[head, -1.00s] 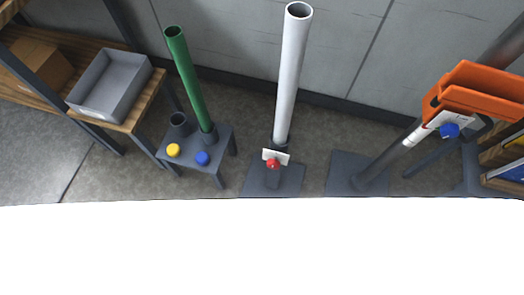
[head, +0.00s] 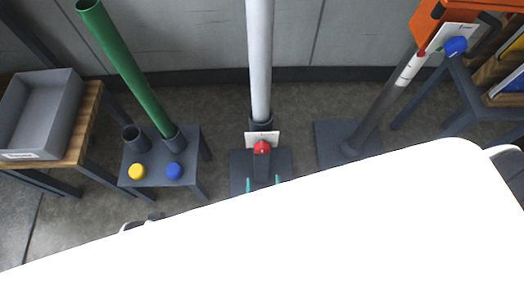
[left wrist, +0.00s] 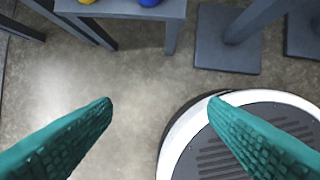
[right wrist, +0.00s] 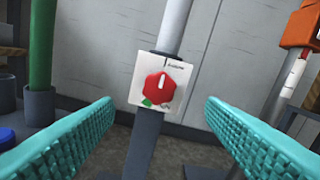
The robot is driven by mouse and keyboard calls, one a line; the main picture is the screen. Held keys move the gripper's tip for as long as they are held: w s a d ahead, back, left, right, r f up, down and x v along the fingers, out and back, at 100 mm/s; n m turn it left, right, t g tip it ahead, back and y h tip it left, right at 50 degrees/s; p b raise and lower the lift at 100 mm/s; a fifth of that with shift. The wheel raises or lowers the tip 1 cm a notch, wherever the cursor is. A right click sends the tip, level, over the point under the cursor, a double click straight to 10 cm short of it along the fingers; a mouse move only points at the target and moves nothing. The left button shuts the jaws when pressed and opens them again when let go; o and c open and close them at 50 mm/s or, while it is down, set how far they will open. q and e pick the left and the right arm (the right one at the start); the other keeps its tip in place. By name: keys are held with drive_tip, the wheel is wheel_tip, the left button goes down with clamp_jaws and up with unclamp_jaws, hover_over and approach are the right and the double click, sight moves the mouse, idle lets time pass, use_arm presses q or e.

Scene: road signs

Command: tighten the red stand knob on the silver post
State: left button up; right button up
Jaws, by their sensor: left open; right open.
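The red knob (head: 262,148) sits on a white plate (head: 262,138) low on the silver post (head: 259,60), which rises from a dark socket and base. In the right wrist view the red knob (right wrist: 158,88) faces me, with its white pointer line near upright. A green mark (right wrist: 148,102) is on the plate at its lower left. My right gripper (head: 263,184) is open and empty, with its teal fingertips in front of the knob and apart from it. In the left wrist view my left gripper (left wrist: 160,100) is open and empty above the floor.
A small table (head: 190,150) at left holds a green post (head: 130,75), a yellow knob (head: 137,171) and a blue knob (head: 174,171). A grey bin (head: 40,115) stands on a wooden shelf. At right, another post (head: 385,105) leans by an orange part (head: 428,22).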

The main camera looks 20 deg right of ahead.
sight(262, 152)
drive_tip(key=b+x, duration=0.1)
drive_tip(key=x, duration=0.8)
drive_tip(key=shift+w+f, duration=0.1)
drive_tip(key=shift+w, duration=0.15)
use_arm(q)
drive_tip(key=shift+w+r, duration=0.1)
drive_tip(key=shift+r, duration=1.7)
use_arm(e)
drive_tip(key=shift+w+d, duration=0.25)
drive_tip(key=shift+w, duration=0.35)
drive_tip(key=c, duration=1)
